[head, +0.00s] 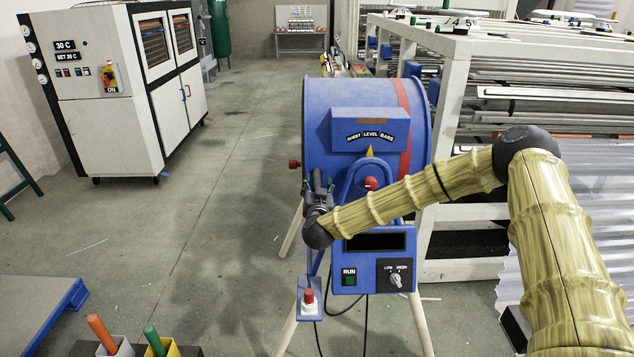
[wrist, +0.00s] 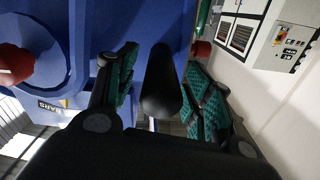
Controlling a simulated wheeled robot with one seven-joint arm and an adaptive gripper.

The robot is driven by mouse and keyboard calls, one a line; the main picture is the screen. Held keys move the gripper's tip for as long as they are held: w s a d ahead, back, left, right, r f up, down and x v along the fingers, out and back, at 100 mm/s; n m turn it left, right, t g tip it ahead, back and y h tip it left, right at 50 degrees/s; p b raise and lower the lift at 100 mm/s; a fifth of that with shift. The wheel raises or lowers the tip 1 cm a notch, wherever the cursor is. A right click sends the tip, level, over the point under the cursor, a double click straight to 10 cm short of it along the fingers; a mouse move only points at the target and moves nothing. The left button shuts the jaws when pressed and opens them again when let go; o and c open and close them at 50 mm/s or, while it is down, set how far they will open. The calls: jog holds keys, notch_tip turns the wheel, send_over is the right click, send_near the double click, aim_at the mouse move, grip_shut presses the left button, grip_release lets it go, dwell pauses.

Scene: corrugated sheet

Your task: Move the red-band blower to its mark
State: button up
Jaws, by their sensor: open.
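The red-band blower (head: 330,110) is a big blue drum with a red band (head: 414,120) near its right rim, on splayed pale legs in mid-floor. A yellow pointer (head: 369,151) sits below a "LEVEL BARS" label, above a red knob (head: 371,184). My gripper (head: 318,182) is at the drum's lower left, fingers pointing up. In the wrist view the green-padded fingers (wrist: 165,95) are open on either side of a dark rounded bar (wrist: 160,80); I cannot tell whether they touch it. The blower's blue body (wrist: 65,30) fills the left. The mark cannot be made out.
A control box (head: 370,262) with a RUN button and LOW/HIGH dial hangs under the drum. A white cabinet (head: 110,100) stands at back left, a sheet rack (head: 440,150) at right. A blue platform (head: 45,310) is at lower left. The left aisle is clear.

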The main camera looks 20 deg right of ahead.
jog(key=shift+w+d, duration=0.15)
jog(key=shift+w, duration=0.3)
